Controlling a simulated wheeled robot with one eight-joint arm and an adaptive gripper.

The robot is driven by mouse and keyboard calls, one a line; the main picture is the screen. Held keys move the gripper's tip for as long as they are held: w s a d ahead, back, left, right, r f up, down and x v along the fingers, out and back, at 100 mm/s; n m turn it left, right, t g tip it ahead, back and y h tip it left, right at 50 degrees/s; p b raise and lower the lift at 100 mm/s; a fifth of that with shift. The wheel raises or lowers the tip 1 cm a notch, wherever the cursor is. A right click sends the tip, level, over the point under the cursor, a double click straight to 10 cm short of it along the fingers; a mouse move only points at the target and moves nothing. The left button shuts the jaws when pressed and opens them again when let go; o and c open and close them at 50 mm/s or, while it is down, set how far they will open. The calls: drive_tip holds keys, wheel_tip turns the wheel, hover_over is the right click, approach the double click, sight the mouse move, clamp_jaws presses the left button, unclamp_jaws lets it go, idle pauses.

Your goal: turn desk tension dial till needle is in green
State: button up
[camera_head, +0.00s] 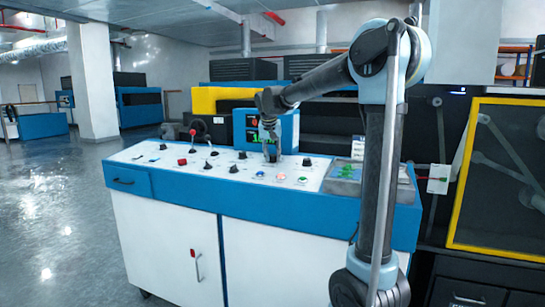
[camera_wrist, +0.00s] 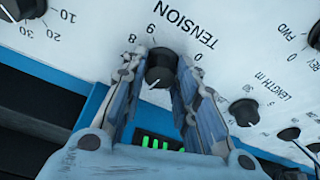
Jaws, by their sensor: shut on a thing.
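The black tension dial (camera_wrist: 161,68) sits on the white desk panel beside the printed word TENSION in the wrist view. Its white pointer mark is turned toward the lower left of that picture. My gripper (camera_wrist: 166,74) has a finger on each side of the dial and is shut on it. In the head view my gripper (camera_head: 270,152) reaches down to the back of the desk panel (camera_head: 150,172), and the dial is hidden there. A screen (camera_head: 258,141) with green marks stands behind it. Green bars (camera_wrist: 160,142) also show between my fingers. I cannot make out a needle.
Other black knobs, including one by LENGTH M (camera_wrist: 244,111), stand near my fingers. A red-topped lever (camera_head: 192,133), a red button (camera_head: 182,162) and several coloured buttons are on the panel. A grey tray (camera_head: 346,187) with a green thing lies at the right.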

drive_tip(key=shift+d+n+y, duration=0.1)
drive_tip(key=shift+n+y, duration=0.3)
drive_tip(key=shift+n, duration=1.1)
drive_tip(key=o, duration=1.1)
drive_tip(key=shift+c, duration=0.2)
drive_tip(key=v, duration=1.1)
drive_tip(key=shift+r, duration=0.45)
